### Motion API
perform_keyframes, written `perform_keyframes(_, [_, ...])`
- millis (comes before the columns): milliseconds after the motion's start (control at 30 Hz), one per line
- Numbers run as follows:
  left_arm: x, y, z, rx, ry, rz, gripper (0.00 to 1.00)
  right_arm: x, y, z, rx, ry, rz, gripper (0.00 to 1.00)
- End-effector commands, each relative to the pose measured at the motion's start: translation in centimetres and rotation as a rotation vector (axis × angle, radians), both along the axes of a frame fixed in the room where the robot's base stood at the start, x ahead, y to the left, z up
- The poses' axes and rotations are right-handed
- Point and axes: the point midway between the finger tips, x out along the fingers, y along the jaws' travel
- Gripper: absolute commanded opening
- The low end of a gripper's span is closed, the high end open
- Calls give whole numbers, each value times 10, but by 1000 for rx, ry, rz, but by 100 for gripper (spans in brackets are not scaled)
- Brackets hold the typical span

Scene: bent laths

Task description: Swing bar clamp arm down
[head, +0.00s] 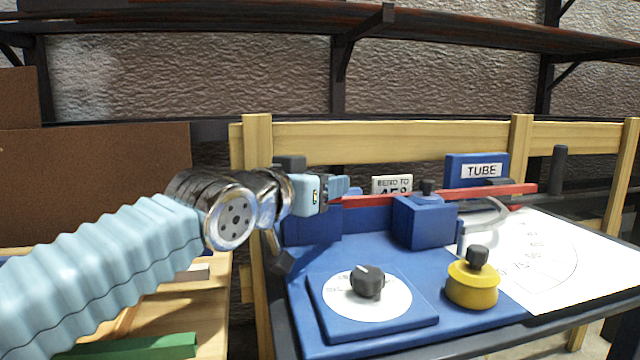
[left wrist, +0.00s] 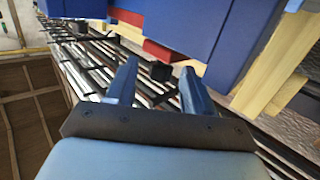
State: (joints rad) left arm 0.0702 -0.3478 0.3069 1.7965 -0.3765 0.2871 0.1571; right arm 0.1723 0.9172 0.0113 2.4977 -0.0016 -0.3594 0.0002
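A long red bar (head: 470,194), which looks like the bar clamp arm, runs nearly level above a blue block (head: 425,222) on the blue bench fixture (head: 370,256). Its left end is hidden behind my left gripper (head: 345,187) in the head view. My right gripper is not in view.
A dial plate (head: 367,295) and a yellow knob (head: 473,285) stand at the front of the fixture. A TUBE sign (head: 481,170) stands behind the bar. A white angle sheet (head: 545,260) lies right. A wooden rail (head: 390,135) crosses behind.

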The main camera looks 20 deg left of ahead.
Motion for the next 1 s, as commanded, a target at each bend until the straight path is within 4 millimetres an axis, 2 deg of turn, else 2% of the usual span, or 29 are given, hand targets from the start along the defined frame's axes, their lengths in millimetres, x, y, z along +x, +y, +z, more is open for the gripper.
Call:
perform_keyframes(167, [-2, 1, 1, 0, -1, 1, 52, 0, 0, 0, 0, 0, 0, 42])
perform_keyframes(267, [-12, 1, 3, 1, -2, 0, 52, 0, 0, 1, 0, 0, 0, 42])
perform_keyframes(700, [-110, 16, 13, -2, -4, 0, 52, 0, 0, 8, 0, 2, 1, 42])
perform_keyframes(833, [-128, 19, 15, 0, -3, 1, 52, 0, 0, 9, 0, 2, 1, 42])
perform_keyframes(1000, [-136, 20, 15, 0, -1, 0, 52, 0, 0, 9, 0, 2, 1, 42])
